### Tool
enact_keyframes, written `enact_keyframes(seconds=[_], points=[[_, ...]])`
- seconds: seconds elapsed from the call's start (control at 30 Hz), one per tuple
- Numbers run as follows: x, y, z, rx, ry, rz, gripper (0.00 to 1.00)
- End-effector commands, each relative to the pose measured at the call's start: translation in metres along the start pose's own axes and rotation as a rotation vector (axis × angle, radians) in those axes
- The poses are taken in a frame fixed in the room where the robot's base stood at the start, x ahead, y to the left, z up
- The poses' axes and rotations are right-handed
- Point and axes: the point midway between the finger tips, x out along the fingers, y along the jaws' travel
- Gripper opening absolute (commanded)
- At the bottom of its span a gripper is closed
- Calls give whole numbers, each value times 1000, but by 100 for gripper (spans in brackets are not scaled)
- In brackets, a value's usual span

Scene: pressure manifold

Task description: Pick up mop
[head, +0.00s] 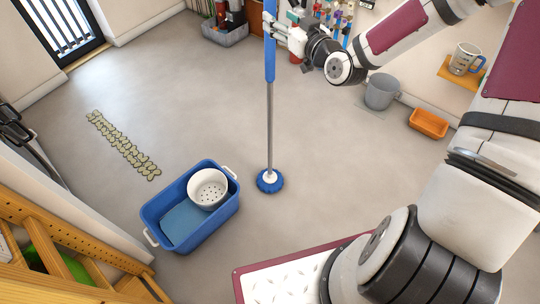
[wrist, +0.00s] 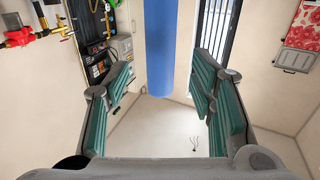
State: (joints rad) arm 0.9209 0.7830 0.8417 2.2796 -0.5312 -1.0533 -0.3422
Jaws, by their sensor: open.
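The mop stands upright on the floor, with a blue grip (head: 269,50), a grey pole (head: 269,120) and a round blue head (head: 270,181) on the floor. My gripper (head: 275,24) is at the upper part of the blue grip, coming from the right. In the wrist view the blue grip (wrist: 160,45) shows in the gap between my two green-padded fingers (wrist: 160,85), with space on both sides. The fingers are open and do not appear to touch it. The very top of the mop is out of the head view.
A blue tub (head: 190,238) with a white colander (head: 208,188) stands left of the mop head. A grey bucket (head: 381,91) and an orange bin (head: 428,123) stand at the right. A patterned strip (head: 122,145) lies at the left; the floor around the mop is clear.

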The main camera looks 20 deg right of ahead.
Motion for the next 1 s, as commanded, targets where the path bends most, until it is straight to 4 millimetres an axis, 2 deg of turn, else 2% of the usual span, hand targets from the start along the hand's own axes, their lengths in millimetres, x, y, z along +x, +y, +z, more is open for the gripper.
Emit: enact_keyframes(seconds=[0.17,0.5,0.8,1.0], points=[[11,0,1,0,0,1,50],[54,0,5,0,0,0,50],[58,0,4,0,-1,1,50],[58,0,4,-1,-1,1,5]])
